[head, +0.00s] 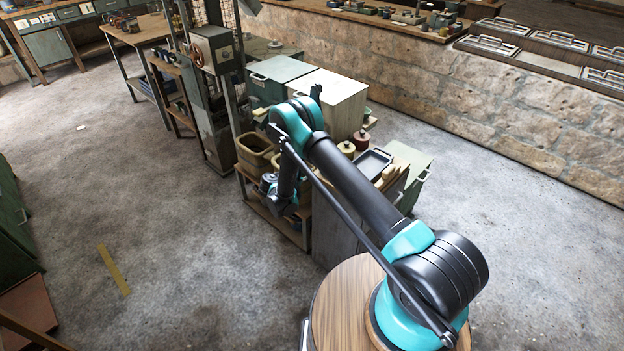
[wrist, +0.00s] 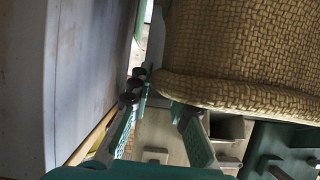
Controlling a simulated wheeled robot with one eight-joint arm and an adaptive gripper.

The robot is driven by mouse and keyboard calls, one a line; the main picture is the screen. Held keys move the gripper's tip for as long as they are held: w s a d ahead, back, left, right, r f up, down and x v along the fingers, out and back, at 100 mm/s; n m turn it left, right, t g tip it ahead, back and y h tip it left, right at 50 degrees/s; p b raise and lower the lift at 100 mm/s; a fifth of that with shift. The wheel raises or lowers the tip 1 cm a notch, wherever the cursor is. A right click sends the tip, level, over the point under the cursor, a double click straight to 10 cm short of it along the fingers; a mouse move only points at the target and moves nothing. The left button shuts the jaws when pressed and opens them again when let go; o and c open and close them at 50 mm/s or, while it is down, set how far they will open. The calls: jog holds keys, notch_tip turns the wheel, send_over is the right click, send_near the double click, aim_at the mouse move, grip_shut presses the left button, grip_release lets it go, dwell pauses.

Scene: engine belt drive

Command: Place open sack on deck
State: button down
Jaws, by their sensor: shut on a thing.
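The open sack (wrist: 245,50) is tan and woven, with a thick rolled rim, and fills the upper right of the wrist view. My gripper (wrist: 158,100) is at its rim, with one finger at the rim's near end and the other to the left. It is shut on the sack, though the exact contact is hard to see. In the head view, a tan open-topped container (head: 254,146), which looks like the sack, is just left of my arm's end. My fingertips are hidden there. I cannot tell which surface is the deck.
A low wooden shelf unit (head: 262,212) stands under my arm's end. Pale and green cabinets (head: 330,92) are behind it. A black tray (head: 373,163) and small pots (head: 346,148) are to the right. The floor (head: 150,230) at left is mostly clear.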

jog(key=shift+w+d, duration=0.25)
jog(key=shift+w+d+f, duration=0.1)
jog(key=shift+w+f, duration=0.05)
jog(key=shift+f, duration=0.75)
jog(key=shift+w+d+f, duration=0.1)
jog(key=shift+f, duration=0.75)
jog(key=c, duration=1.4)
grip_release()
jog(key=v, duration=1.2)
jog(key=shift+r, duration=0.1)
